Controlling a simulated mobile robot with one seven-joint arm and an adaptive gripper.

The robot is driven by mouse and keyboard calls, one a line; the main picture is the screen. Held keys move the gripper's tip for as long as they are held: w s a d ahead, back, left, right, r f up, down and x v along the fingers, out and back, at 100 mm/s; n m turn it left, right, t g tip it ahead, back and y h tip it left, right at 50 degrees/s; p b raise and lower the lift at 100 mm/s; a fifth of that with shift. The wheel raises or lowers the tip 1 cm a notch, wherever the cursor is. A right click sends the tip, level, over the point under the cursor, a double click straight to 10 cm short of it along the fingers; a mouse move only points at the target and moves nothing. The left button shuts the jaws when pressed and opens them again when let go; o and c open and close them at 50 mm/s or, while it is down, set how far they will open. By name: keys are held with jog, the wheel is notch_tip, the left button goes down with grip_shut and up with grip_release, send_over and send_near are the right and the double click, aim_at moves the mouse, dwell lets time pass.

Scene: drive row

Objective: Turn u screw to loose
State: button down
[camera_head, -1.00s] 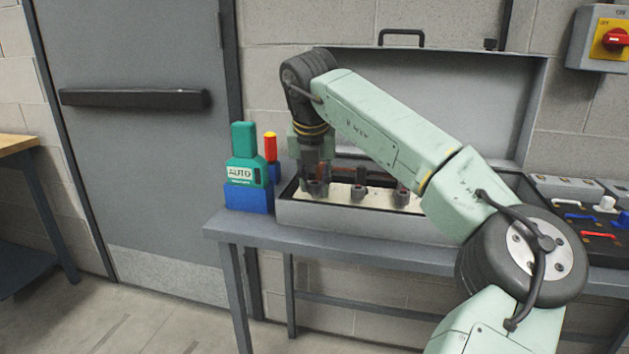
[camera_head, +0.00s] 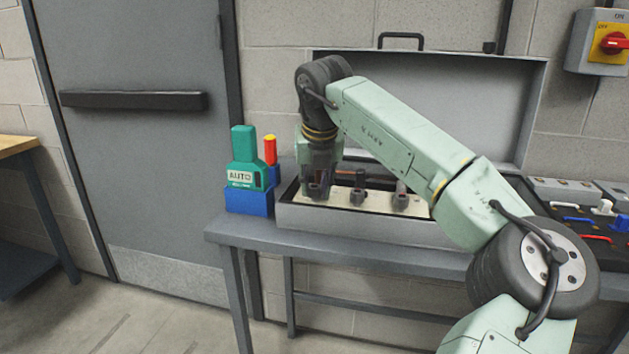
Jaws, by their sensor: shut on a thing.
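An open grey box (camera_head: 290,213) on the bench holds a pale panel (camera_head: 380,207) with a row of dark posts. The left post (camera_head: 315,191), the middle post (camera_head: 357,196) and the right post (camera_head: 401,200) show. No letters can be read on them, so which is the u screw is not marked. My gripper (camera_head: 320,172) points down at the left end of the row, over and just behind the left post. It is shut on a screw there. The fingertips and the screw's head are mostly hidden.
The box's raised lid (camera_head: 440,90) is behind. A switch panel (camera_head: 570,235) is at right, partly behind my arm.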

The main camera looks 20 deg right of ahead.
jog(key=n, duration=0.1)
jog(key=n+y+p, duration=0.1)
jog(key=n+p, duration=0.1)
jog(key=shift+d+r+n+y, duration=0.2)
jog(key=shift+r+n+y, duration=0.1)
jog(key=shift+n, duration=0.1)
jog(key=n+y+p, duration=0.1)
jog(key=n+p, duration=0.2)
jog(key=shift+w+d+p, duration=0.1)
jog(key=shift+d+p, duration=0.05)
jog(key=shift+p, duration=0.15)
jog(key=n+g+y+p, duration=0.1)
jog(key=n+p, duration=0.2)
jog(key=n, duration=0.1)
jog(key=shift+w+d, duration=0.1)
jog(key=shift+w+d+f+n+g+y+p, duration=0.1)
jog(key=shift+n+g+y+p, duration=0.2)
jog(key=shift+n+p, duration=0.55)
jog(key=shift+f+n+g+y+p, duration=0.15)
jog(key=shift+n+y+p, duration=0.25)
jog(key=shift+n+p, duration=0.4)
jog(key=shift+n, duration=0.25)
jog(key=c, duration=1.3)
grip_release()
jog(key=shift+f, duration=0.1)
